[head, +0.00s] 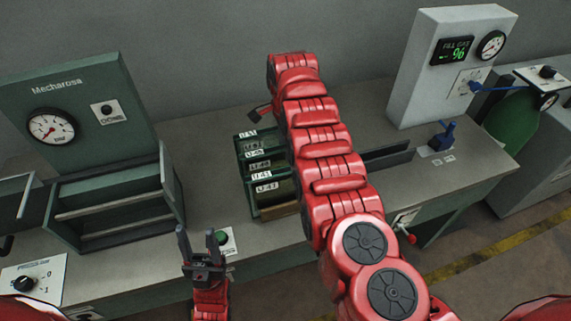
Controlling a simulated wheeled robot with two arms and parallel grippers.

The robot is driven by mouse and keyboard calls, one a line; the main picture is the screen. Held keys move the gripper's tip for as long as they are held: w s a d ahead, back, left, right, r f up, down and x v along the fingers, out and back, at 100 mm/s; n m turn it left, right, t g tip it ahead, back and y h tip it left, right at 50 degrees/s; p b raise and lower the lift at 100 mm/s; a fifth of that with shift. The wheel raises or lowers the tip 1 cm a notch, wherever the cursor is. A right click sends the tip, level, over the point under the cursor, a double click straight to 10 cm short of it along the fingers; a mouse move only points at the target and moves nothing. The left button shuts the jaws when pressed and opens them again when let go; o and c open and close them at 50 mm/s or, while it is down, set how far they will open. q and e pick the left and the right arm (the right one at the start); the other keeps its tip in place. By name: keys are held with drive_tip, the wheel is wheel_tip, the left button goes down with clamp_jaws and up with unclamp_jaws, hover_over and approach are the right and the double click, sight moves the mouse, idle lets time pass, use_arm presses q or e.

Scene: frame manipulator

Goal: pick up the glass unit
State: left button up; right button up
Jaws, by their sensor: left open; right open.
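A green rack (273,213) with several labelled slots stands on the grey bench at the middle. Flat panels sit in its slots; I cannot tell for sure which one is the glass unit. My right arm reaches across the rack's right side and hides part of it. My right gripper (261,112) is mostly hidden behind its arm, just beyond the rack's back end; a fingertip shows, and it holds nothing that I can see. My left gripper (202,242) is open and empty, fingers pointing up, near the bench's front edge, left of the rack.
A dark green machine (82,110) with a gauge and an open frame stands at left.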

drive_tip(key=shift+f, duration=0.85)
clamp_jaws()
idle(0.8)
